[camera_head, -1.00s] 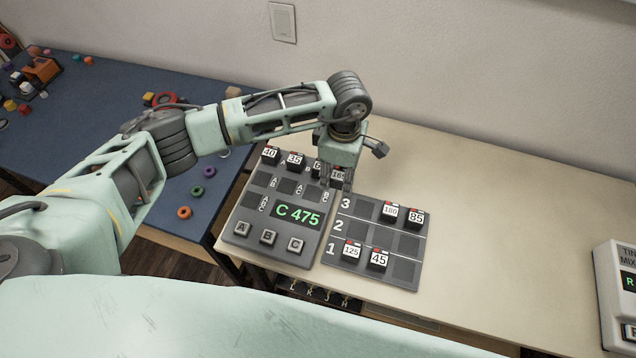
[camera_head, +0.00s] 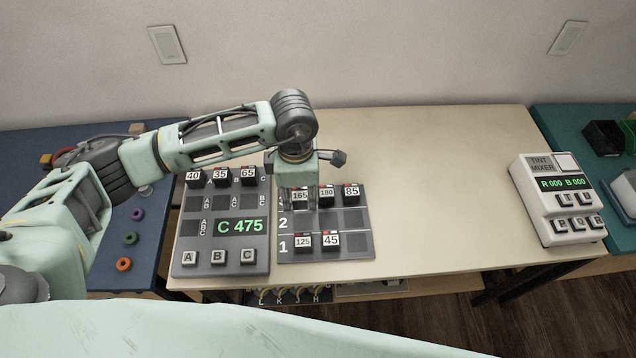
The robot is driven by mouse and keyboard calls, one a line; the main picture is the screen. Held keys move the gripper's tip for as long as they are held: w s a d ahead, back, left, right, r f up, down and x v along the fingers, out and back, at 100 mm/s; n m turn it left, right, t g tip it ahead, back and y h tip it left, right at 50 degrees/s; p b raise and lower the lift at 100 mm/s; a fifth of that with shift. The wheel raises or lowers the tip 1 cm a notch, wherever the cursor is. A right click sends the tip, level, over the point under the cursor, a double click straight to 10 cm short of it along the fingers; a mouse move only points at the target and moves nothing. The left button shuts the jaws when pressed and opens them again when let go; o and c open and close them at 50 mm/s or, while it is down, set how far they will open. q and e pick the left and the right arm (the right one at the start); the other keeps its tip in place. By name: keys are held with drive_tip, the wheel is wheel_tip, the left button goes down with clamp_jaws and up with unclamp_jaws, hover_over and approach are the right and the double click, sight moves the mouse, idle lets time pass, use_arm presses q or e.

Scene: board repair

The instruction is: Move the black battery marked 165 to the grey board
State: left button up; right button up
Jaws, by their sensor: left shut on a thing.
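My left gripper (camera_head: 300,206) points down over the grey board (camera_head: 356,246), at the left end of the row marked 3. It is shut on the black battery marked 165 (camera_head: 300,196), whose white label shows between the fingers. I cannot tell whether the battery touches the board or hangs just above it. Batteries 180 (camera_head: 327,193) and 85 (camera_head: 352,191) sit to its right in row 3. Batteries 125 (camera_head: 303,242) and 45 (camera_head: 331,240) sit in row 1. Row 2 looks empty. My right gripper is not in view.
A dark board (camera_head: 193,257) with a C 475 display stands directly left, with batteries 40 (camera_head: 193,176), 35 (camera_head: 220,175) and 65 (camera_head: 248,174) along its top. The table between is clear.

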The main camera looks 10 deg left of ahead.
use_arm(q)
drive_tip(key=shift+s+f, duration=0.1)
drive_tip(key=shift+f, duration=0.05)
wheel_tip(320, 180, down, 2)
drive_tip(key=shift+f+b, duration=0.25)
drive_tip(key=shift+b, duration=0.45)
drive_tip(key=b, duration=0.3)
hover_over(302, 222)
wheel_tip(302, 222, down, 5)
drive_tip(key=shift+f, duration=0.7)
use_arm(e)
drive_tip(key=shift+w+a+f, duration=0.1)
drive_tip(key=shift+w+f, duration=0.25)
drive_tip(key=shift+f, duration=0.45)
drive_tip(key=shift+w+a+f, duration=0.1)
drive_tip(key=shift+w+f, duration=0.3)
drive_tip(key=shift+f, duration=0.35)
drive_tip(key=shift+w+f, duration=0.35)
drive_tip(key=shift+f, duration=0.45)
use_arm(q)
drive_tip(key=shift+f+b, duration=0.5)
drive_tip(key=shift+b, duration=0.15)
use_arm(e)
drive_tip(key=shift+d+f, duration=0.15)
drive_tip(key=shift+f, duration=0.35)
use_arm(q)
drive_tip(key=o, duration=1.3)
wheel_tip(302, 222, up, 12)
drive_tip(key=shift+r, duration=0.1)
